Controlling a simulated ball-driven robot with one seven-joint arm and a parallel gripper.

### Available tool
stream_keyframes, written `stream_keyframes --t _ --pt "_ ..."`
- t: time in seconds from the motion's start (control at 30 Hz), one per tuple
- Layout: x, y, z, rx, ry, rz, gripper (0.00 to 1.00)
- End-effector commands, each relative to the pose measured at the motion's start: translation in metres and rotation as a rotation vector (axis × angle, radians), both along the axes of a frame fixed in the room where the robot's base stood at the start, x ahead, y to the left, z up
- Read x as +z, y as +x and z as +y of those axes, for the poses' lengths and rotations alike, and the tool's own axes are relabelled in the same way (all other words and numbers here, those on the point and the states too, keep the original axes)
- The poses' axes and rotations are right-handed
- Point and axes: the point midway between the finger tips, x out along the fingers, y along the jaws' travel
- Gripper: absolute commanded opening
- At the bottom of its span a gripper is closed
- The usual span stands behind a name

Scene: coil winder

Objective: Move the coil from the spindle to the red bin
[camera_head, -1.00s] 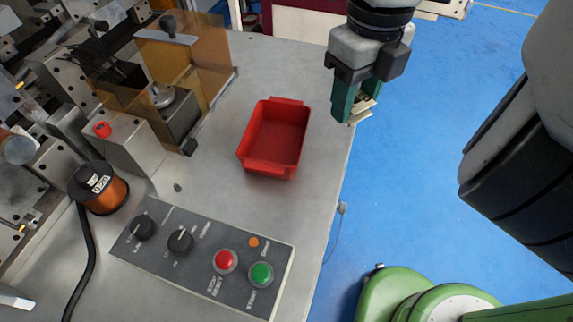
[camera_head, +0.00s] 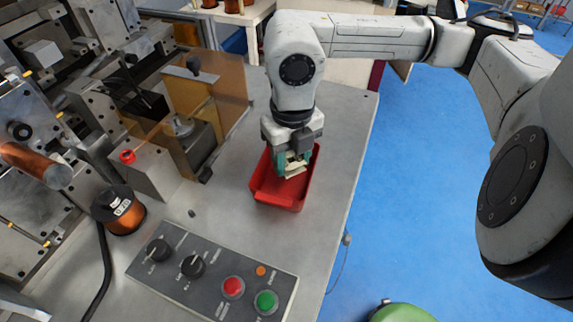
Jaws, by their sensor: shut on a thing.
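My gripper (camera_head: 291,172) has green fingers and points down over the red bin (camera_head: 278,200). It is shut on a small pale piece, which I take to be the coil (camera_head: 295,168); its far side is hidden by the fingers. The red bin stands on the grey table, open side up, and my gripper covers part of its inside. I cannot tell how high the coil is above the bin floor. A round metal part behind the amber guard, possibly the spindle (camera_head: 180,124), shows no coil on it that I can make out.
The amber guard (camera_head: 222,90) stands left of the bin. A copper wire spool (camera_head: 124,217) sits farther left, beside a black cable. A control panel (camera_head: 210,270) with knobs and red and green buttons lies in front. The table's right edge drops to blue floor (camera_head: 410,200).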

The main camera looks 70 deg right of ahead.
Motion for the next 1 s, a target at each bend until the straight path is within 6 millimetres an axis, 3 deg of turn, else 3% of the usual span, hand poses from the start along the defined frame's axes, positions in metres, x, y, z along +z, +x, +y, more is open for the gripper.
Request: stream_keyframes --t 0.17,0.4,0.83,0.87,1.0 --pt "-0.012 0.01 0.001 0.001 0.002 0.001 0.17" --pt "-0.041 0.01 0.0 -0.002 0.001 0.001 0.17" --pt "-0.046 0.01 0.0 -0.001 -0.002 0.0 0.17" --pt "-0.046 0.01 0.0 -0.001 -0.002 0.0 0.46" --pt "-0.045 0.01 0.0 -0.001 -0.002 0.001 0.6"
